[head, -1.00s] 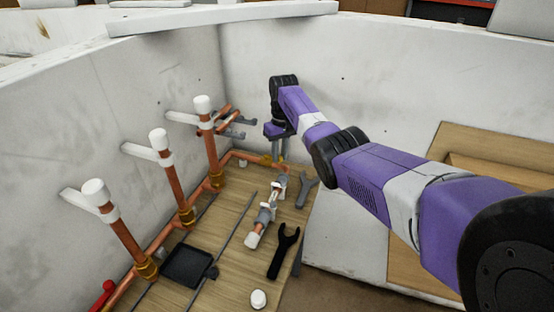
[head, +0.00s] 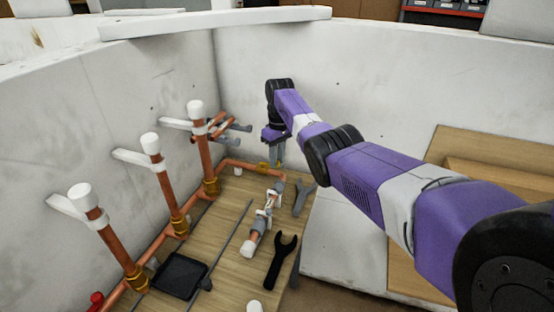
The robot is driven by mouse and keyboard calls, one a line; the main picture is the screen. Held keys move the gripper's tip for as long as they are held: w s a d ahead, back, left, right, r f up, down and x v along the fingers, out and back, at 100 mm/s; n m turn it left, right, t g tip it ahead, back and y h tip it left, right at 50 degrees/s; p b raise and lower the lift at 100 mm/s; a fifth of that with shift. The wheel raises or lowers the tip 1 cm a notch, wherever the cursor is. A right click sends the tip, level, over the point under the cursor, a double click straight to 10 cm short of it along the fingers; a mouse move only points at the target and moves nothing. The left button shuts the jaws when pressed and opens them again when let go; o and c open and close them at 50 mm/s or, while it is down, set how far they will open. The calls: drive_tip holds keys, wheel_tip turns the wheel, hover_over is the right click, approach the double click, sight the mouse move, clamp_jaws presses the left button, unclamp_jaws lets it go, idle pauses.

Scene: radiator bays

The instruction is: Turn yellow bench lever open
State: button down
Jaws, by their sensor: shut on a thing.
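The yellow bench lever (head: 264,165) sits on the copper pipe at the back of the wooden bench, near the corner of the white walls. Only a small yellow part of it shows. My gripper (head: 275,161) points down over this spot, with its fingers shut on the lever. The fingers and the wrist hide much of the grip, and the lever's exact angle cannot be told. The copper pipe (head: 237,163) runs left from the lever toward the upright pipes.
Upright copper pipes with white caps (head: 196,108) stand along the left wall. A black wrench (head: 281,262), a grey wrench (head: 302,197), a black tray (head: 181,275) and a pipe piece (head: 262,225) lie on the bench (head: 222,232). A red handle (head: 96,298) shows at lower left.

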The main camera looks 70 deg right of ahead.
drive_tip(key=c, duration=1.2)
unclamp_jaws()
drive_tip(key=shift+c, duration=0.2)
drive_tip(key=shift+d+r+b, duration=0.15)
drive_tip(key=shift+r+b, duration=0.05)
drive_tip(key=shift+r, duration=1.8)
drive_tip(key=shift+d+r+b, duration=0.1)
drive_tip(key=shift+r+b, duration=0.05)
drive_tip(key=shift+r, duration=1.8)
